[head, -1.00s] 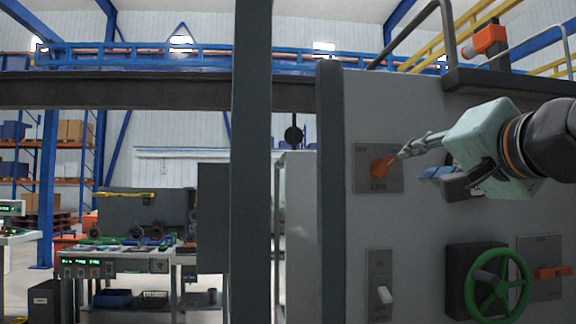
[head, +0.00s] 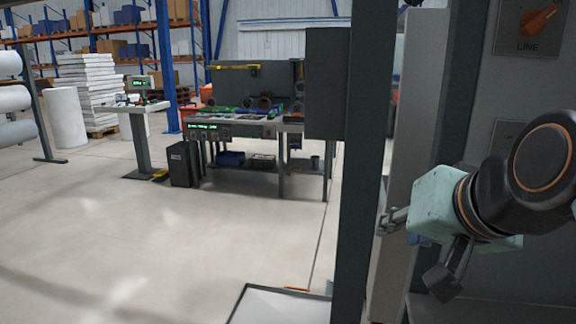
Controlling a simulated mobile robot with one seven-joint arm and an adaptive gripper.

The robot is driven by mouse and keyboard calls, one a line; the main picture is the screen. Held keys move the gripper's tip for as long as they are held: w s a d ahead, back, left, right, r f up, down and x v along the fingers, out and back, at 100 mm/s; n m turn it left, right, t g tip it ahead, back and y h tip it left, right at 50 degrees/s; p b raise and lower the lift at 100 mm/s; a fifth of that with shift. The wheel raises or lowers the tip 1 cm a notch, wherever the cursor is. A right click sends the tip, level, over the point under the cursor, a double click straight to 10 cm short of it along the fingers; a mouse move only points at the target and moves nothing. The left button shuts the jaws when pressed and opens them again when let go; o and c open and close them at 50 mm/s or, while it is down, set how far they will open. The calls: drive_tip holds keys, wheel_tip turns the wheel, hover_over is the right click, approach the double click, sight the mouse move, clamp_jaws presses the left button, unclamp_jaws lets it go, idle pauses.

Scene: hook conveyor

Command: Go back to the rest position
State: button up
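My gripper (head: 390,222) is at the right of the head view, in front of the grey control panel and just right of the dark upright post. Its pale green body and dark wrist show clearly. Its fingers point left, are small and seen from the side, so I cannot tell whether they are open or shut. I see nothing held in them. An orange rotary switch (head: 538,20) on a plate marked LINE is at the top right, apart from my gripper.
A dark upright post (head: 362,150) stands close by, left of my gripper. A workbench (head: 250,130) with tools, a small stand (head: 140,135), and a dark bin (head: 181,163) are farther back. A tray-like frame (head: 280,308) lies low at the front. The floor at left is open.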

drive_tip(key=s+a+f+n+g, duration=0.2)
drive_tip(key=s+f, duration=0.2)
drive_tip(key=f, duration=0.4)
drive_tip(key=s+a+f+n+g, duration=0.2)
drive_tip(key=s+f, duration=0.2)
drive_tip(key=f, duration=0.3)
wheel_tip(320, 180, up, 25)
drive_tip(key=p, duration=2.4)
drive_tip(key=shift+w+m+h+p, duration=0.15)
drive_tip(key=shift+m+h+p, duration=0.15)
drive_tip(key=shift+p, duration=0.1)
